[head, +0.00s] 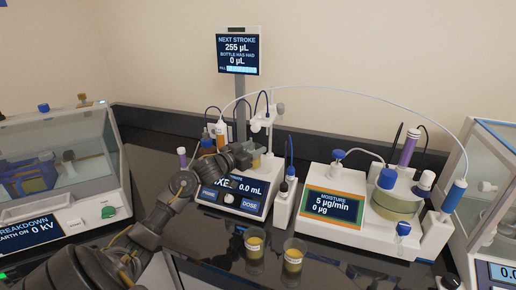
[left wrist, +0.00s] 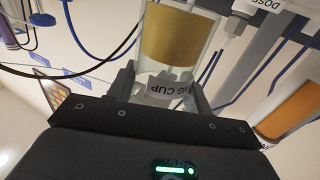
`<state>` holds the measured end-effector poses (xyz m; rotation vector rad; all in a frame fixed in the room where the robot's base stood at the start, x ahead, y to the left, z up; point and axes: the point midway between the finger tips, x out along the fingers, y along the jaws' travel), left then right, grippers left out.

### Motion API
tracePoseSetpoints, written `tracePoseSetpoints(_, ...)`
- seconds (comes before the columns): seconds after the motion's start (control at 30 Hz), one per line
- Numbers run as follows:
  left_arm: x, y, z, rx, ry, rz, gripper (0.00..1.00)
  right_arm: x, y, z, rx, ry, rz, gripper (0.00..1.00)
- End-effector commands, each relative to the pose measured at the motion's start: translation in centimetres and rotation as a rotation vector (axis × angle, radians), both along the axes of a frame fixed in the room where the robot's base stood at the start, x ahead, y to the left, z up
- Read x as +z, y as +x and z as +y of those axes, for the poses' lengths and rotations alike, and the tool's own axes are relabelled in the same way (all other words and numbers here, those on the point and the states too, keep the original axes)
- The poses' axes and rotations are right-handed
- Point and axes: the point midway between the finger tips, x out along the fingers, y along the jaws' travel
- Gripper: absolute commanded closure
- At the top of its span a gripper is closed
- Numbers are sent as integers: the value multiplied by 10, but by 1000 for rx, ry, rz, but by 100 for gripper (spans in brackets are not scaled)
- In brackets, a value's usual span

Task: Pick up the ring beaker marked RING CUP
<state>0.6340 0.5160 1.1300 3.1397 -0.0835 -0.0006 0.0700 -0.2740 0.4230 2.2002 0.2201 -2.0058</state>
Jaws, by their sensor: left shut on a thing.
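The ring beaker (left wrist: 175,40) is a clear cup with amber oil in it. Its white label reads "..G CUP" in the left wrist view; the first letters are hidden by a finger. My left gripper (left wrist: 165,85) is shut on the beaker, one finger on each side. In the head view my left gripper (head: 244,156) is in front of the dosing unit (head: 238,195), above its panel. The beaker there is small and largely hidden by the gripper. My right gripper is not in view.
Two small cups of yellow oil (head: 255,245) (head: 292,260) stand on the dark bench in front. The moisture unit (head: 333,205) with its glass vessel is to the right. The breakdown tester (head: 60,165) is at the left. A display post (head: 238,52) and tubing rise behind.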

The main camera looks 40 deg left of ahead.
Motion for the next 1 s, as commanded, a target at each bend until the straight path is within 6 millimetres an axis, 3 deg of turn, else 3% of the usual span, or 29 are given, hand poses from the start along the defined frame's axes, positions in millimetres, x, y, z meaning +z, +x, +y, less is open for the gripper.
tracePoseSetpoints(0.3, -3, -82, 4, 0, 4, 1, 81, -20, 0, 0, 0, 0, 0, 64)
tracePoseSetpoints(0.5, -1, -113, 6, 1, 1, 0, 81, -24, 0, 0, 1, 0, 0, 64)
tracePoseSetpoints(0.7, 0, -126, 7, 0, 0, 0, 81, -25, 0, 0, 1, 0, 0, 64)
tracePoseSetpoints(1.0, 1, -127, 7, 0, 0, -1, 81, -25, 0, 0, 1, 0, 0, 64)
